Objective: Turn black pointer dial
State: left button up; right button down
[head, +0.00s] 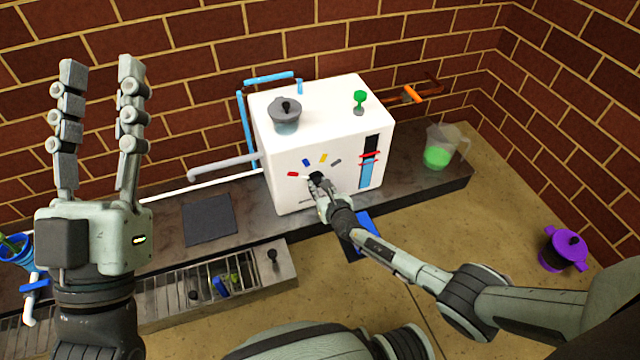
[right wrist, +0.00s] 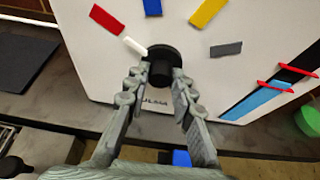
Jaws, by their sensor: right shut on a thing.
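The black pointer dial (head: 316,176) sits on the front face of the white box (head: 285,185). In the right wrist view the dial (right wrist: 162,52) has a white pointer (right wrist: 135,46) at its left, angled toward the upper left, below the red mark (right wrist: 107,19). Blue (right wrist: 152,6), yellow (right wrist: 206,12) and grey (right wrist: 226,49) marks fan around it. My right gripper (right wrist: 160,78) is shut on the dial's knob, one finger on each side. My left gripper (head: 101,64) is raised at the left, open and empty, away from the box.
A grey lidded pot (head: 285,112) and a green knob (head: 360,98) are on the box's top. A jug with green liquid (head: 438,150) stands right on the counter. A purple pot (head: 563,250) is at far right. Blue and grey pipes run left of the box.

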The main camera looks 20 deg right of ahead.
jog(key=shift+w+r, duration=0.3)
jog(key=c, duration=1.3)
grip_release()
jog(key=shift+f, duration=0.1)
jog(key=shift+s+f, duration=0.15)
